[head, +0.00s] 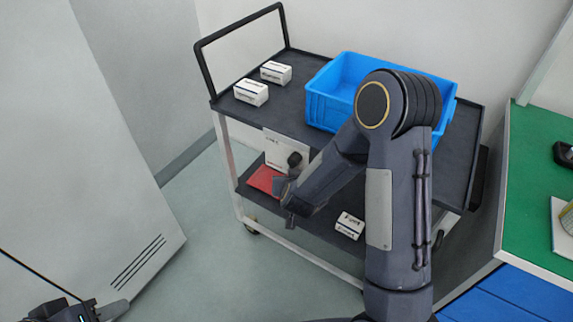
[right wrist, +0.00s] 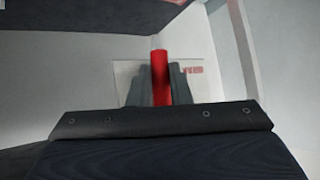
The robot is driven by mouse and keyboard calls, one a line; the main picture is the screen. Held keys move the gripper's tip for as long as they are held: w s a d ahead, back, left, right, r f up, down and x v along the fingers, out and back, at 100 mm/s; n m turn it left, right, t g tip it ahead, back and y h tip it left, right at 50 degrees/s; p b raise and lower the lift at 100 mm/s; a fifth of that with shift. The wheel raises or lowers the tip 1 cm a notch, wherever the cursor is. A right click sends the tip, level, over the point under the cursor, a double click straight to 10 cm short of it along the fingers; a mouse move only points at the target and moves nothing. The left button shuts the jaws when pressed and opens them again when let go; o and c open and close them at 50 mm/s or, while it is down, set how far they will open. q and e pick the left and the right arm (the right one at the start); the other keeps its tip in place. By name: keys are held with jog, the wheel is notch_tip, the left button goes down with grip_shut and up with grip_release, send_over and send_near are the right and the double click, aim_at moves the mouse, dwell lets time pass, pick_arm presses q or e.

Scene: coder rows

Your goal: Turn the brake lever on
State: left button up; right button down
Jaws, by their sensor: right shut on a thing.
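The red brake lever (right wrist: 160,64) stands upright between the two grey fingers of my right gripper (right wrist: 160,85) in the right wrist view. The gripper is shut on it. A pale plate (right wrist: 125,73) with red marks lies behind the lever. My right gripper (head: 285,190) is beside that plate, and my arm hides the lever there. My left gripper (head: 110,309) is partly in view at the bottom left, far from the cart; its opening is unclear.
The cart (head: 300,105) carries a blue crate (head: 325,108) and two white boxes (head: 251,92) on its top shelf. A green table (head: 535,185) stands at right. Floor left of the cart is clear.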

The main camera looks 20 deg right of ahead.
pick_arm(q)
jog(key=shift+r+p, duration=1.35)
jog(key=shift+r, duration=0.55)
pick_arm(e)
jog(key=shift+s+d+n+g, duration=0.25)
jog(key=shift+s+n+g, duration=0.1)
jog(key=shift+g, duration=0.25)
jog(key=c, duration=1.6)
grip_release()
pick_arm(q)
jog(key=shift+r+p, duration=0.6)
jog(key=shift+r, duration=0.05)
pick_arm(e)
jog(key=v, duration=0.7)
jog(key=shift+s+a+r, duration=0.2)
jog(key=shift+s, duration=0.1)
